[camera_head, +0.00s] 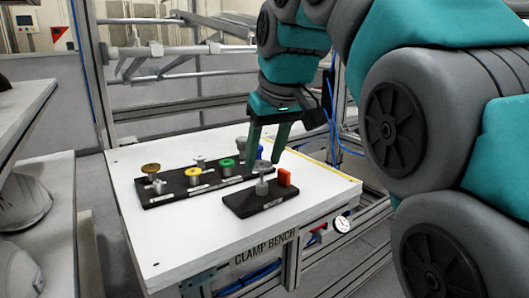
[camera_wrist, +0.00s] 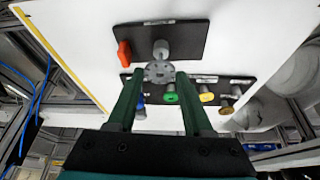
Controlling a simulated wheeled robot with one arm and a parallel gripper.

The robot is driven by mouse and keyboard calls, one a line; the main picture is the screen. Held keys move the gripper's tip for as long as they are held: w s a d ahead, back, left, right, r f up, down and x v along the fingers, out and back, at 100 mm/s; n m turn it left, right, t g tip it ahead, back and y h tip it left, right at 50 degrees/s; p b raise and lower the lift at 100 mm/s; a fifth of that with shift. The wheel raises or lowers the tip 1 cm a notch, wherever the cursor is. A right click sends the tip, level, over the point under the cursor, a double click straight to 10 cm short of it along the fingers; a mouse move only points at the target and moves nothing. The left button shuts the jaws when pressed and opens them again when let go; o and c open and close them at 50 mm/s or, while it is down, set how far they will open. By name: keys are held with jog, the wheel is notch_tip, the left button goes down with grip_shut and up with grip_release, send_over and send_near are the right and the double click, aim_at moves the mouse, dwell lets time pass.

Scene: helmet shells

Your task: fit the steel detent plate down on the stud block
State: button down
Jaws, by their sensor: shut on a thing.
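The steel detent plate, a grey disc with small holes, is between my fingertips in the wrist view (camera_wrist: 159,72). My gripper (camera_head: 263,165) has its green fingers on either side of the disc and is shut on it. The stud block (camera_head: 243,204) is a short black base near the front right of the bench. Its upright grey stud (camera_head: 262,187) shows just below the plate in the head view. In the wrist view the stud (camera_wrist: 161,47) shows beyond the plate. I cannot tell whether plate and stud touch. A red tab (camera_head: 284,177) stands beside the stud.
A long black rack (camera_head: 170,195) behind the block holds several pieces, including a brown one (camera_head: 150,169), a yellow one (camera_head: 193,175), a green one (camera_head: 227,164) and a blue one (camera_wrist: 141,99). The white bench top (camera_head: 185,240) is clear at front left.

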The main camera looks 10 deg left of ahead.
aim_at(266, 167)
jog(key=shift+f+b, duration=0.95)
jog(key=shift+f, duration=0.65)
jog(key=shift+c, duration=1.1)
grip_release()
jog(key=p+v, duration=0.2)
jog(key=v, duration=0.5)
jog(key=shift+r, duration=0.3)
jog(key=shift+s+d, duration=0.1)
jog(key=shift+d, duration=0.05)
